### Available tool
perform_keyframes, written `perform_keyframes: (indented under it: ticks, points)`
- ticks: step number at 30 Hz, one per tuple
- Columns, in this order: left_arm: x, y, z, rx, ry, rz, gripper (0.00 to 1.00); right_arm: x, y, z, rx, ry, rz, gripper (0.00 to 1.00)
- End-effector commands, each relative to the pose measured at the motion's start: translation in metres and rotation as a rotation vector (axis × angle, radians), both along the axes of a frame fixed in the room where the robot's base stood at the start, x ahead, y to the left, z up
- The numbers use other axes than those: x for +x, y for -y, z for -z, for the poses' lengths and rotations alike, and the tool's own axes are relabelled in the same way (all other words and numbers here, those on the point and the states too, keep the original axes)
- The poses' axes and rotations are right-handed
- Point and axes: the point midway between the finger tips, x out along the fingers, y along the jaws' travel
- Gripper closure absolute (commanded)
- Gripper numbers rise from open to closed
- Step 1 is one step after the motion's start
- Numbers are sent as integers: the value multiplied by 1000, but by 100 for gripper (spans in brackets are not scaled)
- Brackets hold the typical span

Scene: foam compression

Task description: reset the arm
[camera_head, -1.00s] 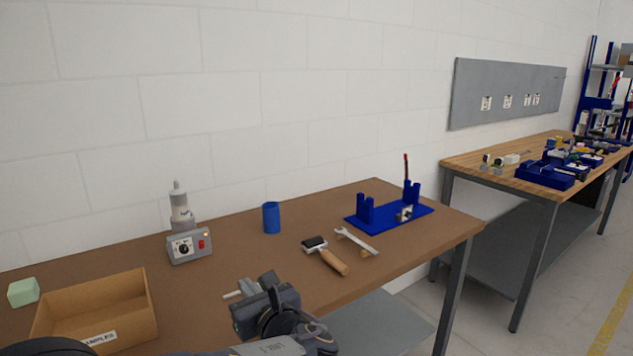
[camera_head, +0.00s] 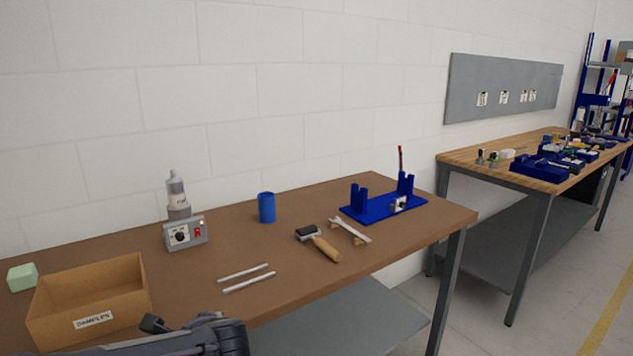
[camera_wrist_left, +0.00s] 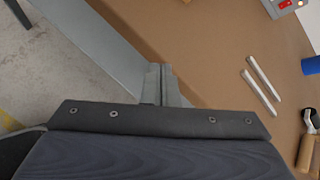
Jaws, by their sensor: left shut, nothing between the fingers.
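My left arm (camera_head: 190,338) lies low along the bottom edge of the head view, in front of the sample box. In the left wrist view my left gripper (camera_wrist_left: 164,80) has its two fingers together with nothing between them, over the table's front edge. Two thin metal rods (camera_head: 247,278) lie on the brown table to the right of the arm; they also show in the wrist view (camera_wrist_left: 262,84), apart from the fingers. My right gripper is in neither view.
An open cardboard box (camera_head: 92,297) and a pale green block (camera_head: 22,277) sit at the left. A grey device (camera_head: 186,233), blue cup (camera_head: 266,208), roller (camera_head: 319,244), wrench (camera_head: 350,230) and blue fixture (camera_head: 384,207) stand farther back. The table's middle has bare space.

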Motion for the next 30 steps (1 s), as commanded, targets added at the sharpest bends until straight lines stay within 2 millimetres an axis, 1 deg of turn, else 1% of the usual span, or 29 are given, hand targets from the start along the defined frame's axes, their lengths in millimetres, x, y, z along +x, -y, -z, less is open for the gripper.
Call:
perform_keyframes:
  ticks: [1,2,3,5,6,9,12,15,18,22,27,28,29,30]
  points:
    - [-18,-15,20,-121,-4,-95,100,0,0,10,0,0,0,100]
    - [-31,-21,30,-205,-4,-160,100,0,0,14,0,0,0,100]
    - [-50,-28,45,-330,-2,-260,100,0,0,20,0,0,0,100]
    - [-82,-33,65,-531,9,-430,100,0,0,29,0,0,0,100]
    - [-103,-33,75,-666,22,-549,100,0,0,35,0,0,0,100]
    - [-143,-24,90,-940,60,-807,100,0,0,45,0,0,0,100]
    - [-168,-12,96,-1131,96,-997,100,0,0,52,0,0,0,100]
    - [-185,-2,99,-1275,130,-1146,100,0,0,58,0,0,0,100]
    - [-196,7,100,-1394,163,-1270,100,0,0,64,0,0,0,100]
    - [-208,19,102,-1525,203,-1411,100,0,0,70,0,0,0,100]
    - [-218,31,103,-1677,258,-1570,100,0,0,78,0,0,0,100]
    - [-219,33,101,-1698,266,-1594,100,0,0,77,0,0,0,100]
    - [-218,33,87,-1689,257,-1586,100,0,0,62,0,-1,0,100]
    - [-218,33,79,-1687,254,-1583,100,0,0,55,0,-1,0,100]
